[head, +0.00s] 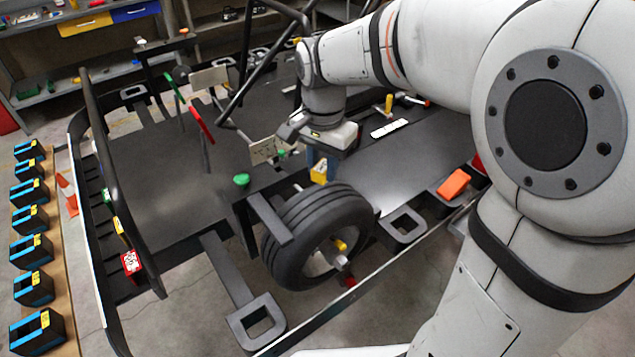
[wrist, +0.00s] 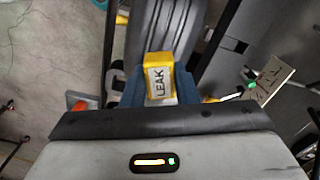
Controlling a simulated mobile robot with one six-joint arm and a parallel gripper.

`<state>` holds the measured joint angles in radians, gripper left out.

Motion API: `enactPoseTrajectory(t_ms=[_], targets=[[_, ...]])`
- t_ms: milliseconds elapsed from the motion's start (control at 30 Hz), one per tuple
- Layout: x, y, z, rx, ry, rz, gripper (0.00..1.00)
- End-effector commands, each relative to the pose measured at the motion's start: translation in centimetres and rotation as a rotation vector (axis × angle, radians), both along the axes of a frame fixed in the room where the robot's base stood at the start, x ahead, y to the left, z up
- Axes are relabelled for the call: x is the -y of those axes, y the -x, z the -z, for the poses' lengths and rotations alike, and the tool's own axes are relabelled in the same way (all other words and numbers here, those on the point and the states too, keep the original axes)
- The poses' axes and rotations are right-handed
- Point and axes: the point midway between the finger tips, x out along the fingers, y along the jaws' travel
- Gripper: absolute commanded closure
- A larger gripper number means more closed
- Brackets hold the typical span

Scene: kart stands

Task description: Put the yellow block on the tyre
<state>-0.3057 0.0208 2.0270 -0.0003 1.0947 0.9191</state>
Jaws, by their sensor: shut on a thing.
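The yellow block (head: 319,174) is between the fingers of my gripper (head: 322,163). In the wrist view the block (wrist: 158,76) shows a white label reading LEAK, with the blue fingers on both sides of it. The black tyre (head: 292,226) is mounted upright at the kart's near side. In the head view the block is just above and behind the tyre's top edge. In the wrist view the tyre's tread (wrist: 166,25) runs beyond the block. I cannot tell the gap between block and tyre. My gripper partly hides the block.
An orange block (head: 454,184) lies on the kart's side right of the tyre. A green knob (head: 241,180) is to the tyre's left. A white strip (head: 388,128) lies on the dark deck. Black bars and a bent tube frame stand behind. Blue-and-black bins (head: 33,251) line the left.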

Motion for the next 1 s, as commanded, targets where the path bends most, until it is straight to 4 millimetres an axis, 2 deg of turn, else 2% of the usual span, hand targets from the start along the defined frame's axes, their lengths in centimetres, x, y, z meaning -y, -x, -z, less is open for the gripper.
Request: enactPoseTrajectory(t_ms=[433, 867, 900, 1000], targets=[[-0.9, 0.3, 5.5, -0.003, 0.001, -0.023, 0.95], [-0.9, 0.3, 6.4, 0.001, 0.0, -0.024, 0.95], [-0.9, 0.3, 6.3, 0.001, 0.0, -0.024, 0.71], [-0.9, 0.3, 6.3, 0.001, 0.0, -0.025, 0.63]])
